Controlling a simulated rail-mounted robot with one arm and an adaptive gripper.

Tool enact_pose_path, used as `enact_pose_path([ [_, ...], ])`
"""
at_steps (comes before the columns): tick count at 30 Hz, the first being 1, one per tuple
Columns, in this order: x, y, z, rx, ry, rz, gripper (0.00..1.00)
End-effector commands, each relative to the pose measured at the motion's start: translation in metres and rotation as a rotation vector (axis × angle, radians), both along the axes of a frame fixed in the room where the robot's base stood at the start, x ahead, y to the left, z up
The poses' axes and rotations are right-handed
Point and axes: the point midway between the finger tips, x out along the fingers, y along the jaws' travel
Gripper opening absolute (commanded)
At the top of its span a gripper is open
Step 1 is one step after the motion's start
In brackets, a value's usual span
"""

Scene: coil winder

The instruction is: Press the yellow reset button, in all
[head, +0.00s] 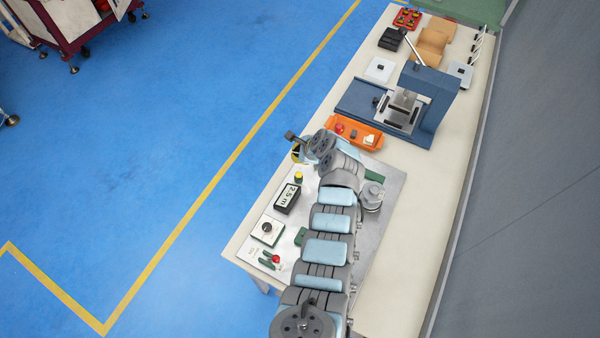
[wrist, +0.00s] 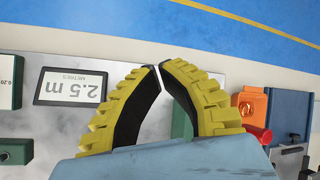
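The yellow button (head: 298,177) stands on the grey plate of the winder, just beyond the display (head: 287,198). My gripper (head: 298,156) is above the far end of this plate, a little beyond the button in the head view and partly hidden by my arm. In the wrist view my gripper's yellow, black-padded fingers (wrist: 159,67) meet almost tip to tip, with nothing seen between them. The display reads 2.5 m and also shows left of the fingers in the wrist view (wrist: 73,87). The button cannot be made out there; the fingers may hide it.
A dial box (head: 266,230) and a red button (head: 276,259) are at the near end. My arm covers much of the plate.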

Motion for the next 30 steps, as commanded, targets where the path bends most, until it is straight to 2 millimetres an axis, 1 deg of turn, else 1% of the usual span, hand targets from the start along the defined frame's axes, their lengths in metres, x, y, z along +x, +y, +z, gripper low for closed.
enact_pose_path([
  [6, 0.0, 0.0, -0.001, -0.001, -0.001, 0.0, 0.0],
  [11, 0.0, 0.0, -0.007, -0.002, -0.002, 0.001, 0.0],
  [17, 0.0, 0.0, -0.023, -0.002, -0.002, 0.0, 0.0],
  [30, 0.001, 0.0, -0.063, -0.003, -0.003, 0.002, 0.0],
])
